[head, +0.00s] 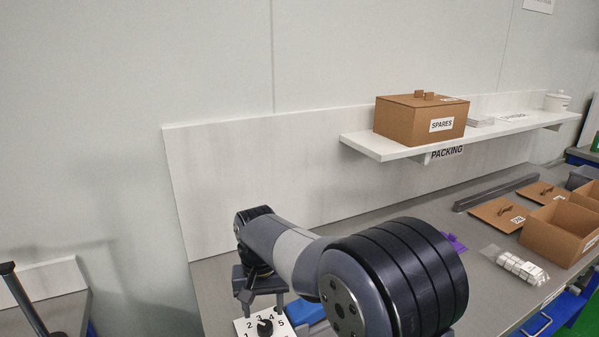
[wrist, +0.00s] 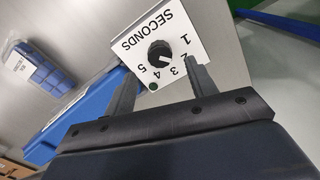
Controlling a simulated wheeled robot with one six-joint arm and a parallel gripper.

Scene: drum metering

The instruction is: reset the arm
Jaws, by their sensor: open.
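My gripper (head: 263,301) is in the lower middle of the head view, pointing down over the left end of the grey bench. It also shows in the wrist view (wrist: 163,85), its two fingers apart with nothing between them. A white panel (wrist: 182,27) marked SECONDS with numbers 1 to 5 lies past the fingertips. Its black knob (wrist: 160,53) sits between the fingertip lines in that view, apart from both fingers. The panel (head: 243,328) and knob (head: 265,327) also show at the bottom of the head view, partly cut off.
A shelf (head: 375,147) on the back panel carries a SPARES box (head: 405,120). At right on the bench are an open carton (head: 548,236), cardboard lids (head: 497,213) and a bag of white pieces (head: 522,268). A blue body (wrist: 92,112) lies beside the dial panel.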

